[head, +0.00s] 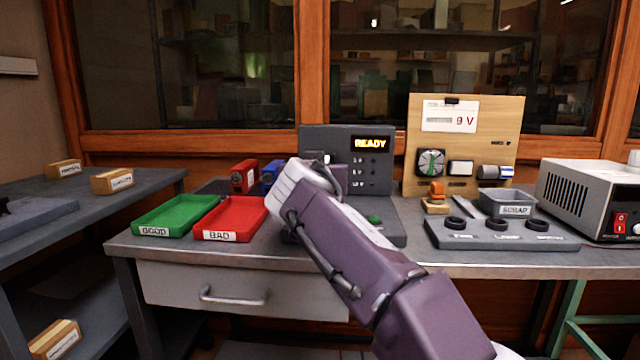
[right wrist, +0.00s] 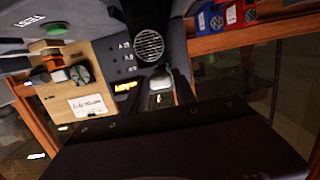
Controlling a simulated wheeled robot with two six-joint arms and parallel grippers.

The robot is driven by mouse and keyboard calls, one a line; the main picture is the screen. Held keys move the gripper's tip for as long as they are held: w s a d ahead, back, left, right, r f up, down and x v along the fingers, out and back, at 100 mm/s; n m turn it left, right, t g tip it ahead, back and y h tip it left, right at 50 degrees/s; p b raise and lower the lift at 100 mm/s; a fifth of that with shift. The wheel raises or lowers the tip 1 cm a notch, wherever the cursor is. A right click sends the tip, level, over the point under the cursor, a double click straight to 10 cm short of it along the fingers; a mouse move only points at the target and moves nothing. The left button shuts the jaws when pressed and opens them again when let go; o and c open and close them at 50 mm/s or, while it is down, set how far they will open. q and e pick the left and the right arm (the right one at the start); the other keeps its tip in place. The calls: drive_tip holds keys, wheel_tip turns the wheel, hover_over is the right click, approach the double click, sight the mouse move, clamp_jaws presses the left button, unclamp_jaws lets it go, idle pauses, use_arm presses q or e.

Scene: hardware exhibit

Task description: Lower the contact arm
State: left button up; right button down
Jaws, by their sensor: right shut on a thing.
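The dark grey tester (head: 374,172) stands at the middle of the bench with its display lit "READY". My right arm reaches across its front from the lower right and hides much of its left side. In the right wrist view my right gripper (right wrist: 162,88) is shut on a small pale part between its fingers, apparently the contact arm's handle (right wrist: 160,80). A round grille (right wrist: 149,44) lies just beyond the fingers. The contact arm's full shape and its height are hidden in the head view. My left gripper is not in view.
A green GOOD tray (head: 172,216) and a red BAD tray (head: 262,219) are left of the tester. Red (head: 244,176) and blue (head: 272,176) blocks stand behind. The wooden board (head: 466,135), scrap bin (head: 508,202) and power unit (head: 592,190) are on the right.

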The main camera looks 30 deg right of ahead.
drive_tip(key=shift+f, duration=0.4)
drive_tip(key=c, duration=1)
unclamp_jaws()
drive_tip(key=shift+r, duration=0.15)
drive_tip(key=v, duration=0.9)
drive_tip(key=shift+p, duration=0.35)
